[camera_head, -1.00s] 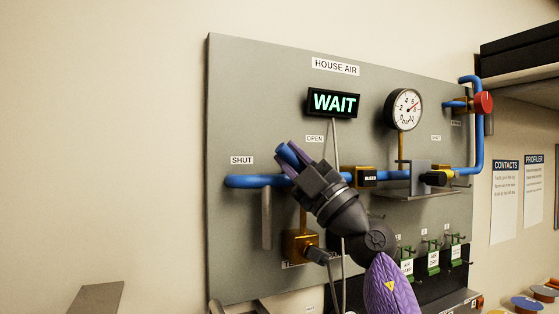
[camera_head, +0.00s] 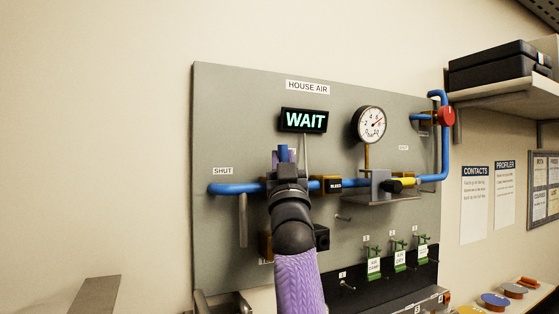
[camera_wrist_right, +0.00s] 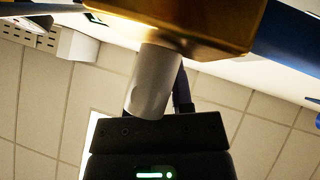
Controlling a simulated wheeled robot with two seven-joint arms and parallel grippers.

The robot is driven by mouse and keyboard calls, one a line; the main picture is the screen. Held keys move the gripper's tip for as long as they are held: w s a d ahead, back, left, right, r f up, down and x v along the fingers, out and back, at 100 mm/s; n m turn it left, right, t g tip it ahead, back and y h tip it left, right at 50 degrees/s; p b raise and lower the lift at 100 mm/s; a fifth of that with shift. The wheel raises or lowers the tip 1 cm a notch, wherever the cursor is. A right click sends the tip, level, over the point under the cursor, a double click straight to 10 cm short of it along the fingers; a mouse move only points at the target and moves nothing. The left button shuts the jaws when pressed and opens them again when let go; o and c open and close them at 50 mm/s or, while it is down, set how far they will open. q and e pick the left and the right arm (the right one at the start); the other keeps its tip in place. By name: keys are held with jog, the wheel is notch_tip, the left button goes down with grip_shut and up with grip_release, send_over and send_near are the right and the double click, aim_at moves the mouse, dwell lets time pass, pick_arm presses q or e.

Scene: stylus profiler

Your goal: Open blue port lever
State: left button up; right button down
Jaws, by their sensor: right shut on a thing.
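The OPEN label is mostly hidden behind the gripper. The SHUT label (camera_head: 222,171) is to the left, above the pipe's left end (camera_head: 235,188). The right wrist view shows a brass body (camera_wrist_right: 215,25) and grey cylinder (camera_wrist_right: 150,82) close to the gripper's palm. My left gripper is out of view.
A lit WAIT sign (camera_head: 304,120) is just above the gripper. The gauge (camera_head: 368,124), BLEED block (camera_head: 333,184), yellow-and-black part (camera_head: 400,184) and red knob (camera_head: 445,117) are to the right. Green tags (camera_head: 374,262) hang below. The wall left of the panel is clear.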

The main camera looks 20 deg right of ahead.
jog(key=shift+d+m+g+h, duration=0.2)
jog(key=shift+m+g+h, duration=0.2)
jog(key=shift+m+h, duration=0.45)
jog(key=shift+m, duration=0.25)
jog(key=c, duration=0.5)
grip_release()
jog(key=shift+w, duration=0.1)
jog(key=s+a+f+b, duration=0.1)
jog(key=s+a+b, duration=0.1)
jog(key=s, duration=0.3)
jog(key=s+a+f+b, duration=0.1)
jog(key=s+b, duration=0.3)
jog(key=s+a+f+b, duration=0.1)
jog(key=s+a+b, duration=0.1)
jog(key=s, duration=0.3)
jog(key=shift+s+a+f+b, duration=0.25)
jog(key=shift+s+a+b, duration=0.05)
jog(key=shift+b, duration=0.4)
